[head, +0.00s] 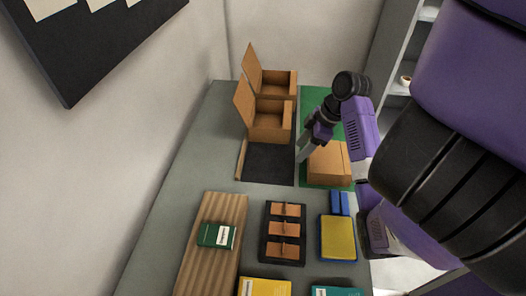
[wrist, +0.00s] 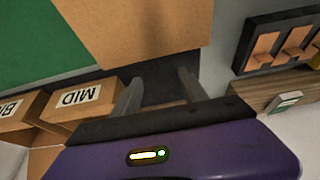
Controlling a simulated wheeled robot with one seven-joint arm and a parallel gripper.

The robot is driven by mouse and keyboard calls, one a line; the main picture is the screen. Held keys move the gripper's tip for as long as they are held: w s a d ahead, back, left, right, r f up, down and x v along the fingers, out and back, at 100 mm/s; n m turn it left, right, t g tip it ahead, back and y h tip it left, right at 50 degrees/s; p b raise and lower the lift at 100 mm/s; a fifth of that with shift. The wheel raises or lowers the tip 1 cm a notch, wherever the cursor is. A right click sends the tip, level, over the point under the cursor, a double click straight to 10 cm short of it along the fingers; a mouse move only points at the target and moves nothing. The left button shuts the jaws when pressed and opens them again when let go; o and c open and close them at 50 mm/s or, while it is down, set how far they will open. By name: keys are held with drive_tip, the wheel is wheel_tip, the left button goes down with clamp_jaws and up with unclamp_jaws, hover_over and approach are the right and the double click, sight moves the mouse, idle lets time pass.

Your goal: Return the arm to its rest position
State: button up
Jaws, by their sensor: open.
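My gripper (head: 302,155) is at the far part of the table, above the seam between a dark mat and a green mat. In the wrist view my gripper (wrist: 160,88) shows two grey fingers spread apart with nothing between them. A closed brown box (head: 328,164) is on the green mat, just right of my fingers. The brown box (wrist: 135,22) fills the top middle of the wrist view, close to the fingertips; I cannot tell whether they touch it. My arm reaches in from the right side of the head view.
Nearer are a wooden board (head: 207,262) with a green pack, a black rack (head: 270,250), a yellow-topped blue tray (head: 338,238) and a wall board (head: 85,50).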

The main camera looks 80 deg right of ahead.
wheel_tip(320, 180, up, 3)
drive_tip(key=shift+p, duration=1.15)
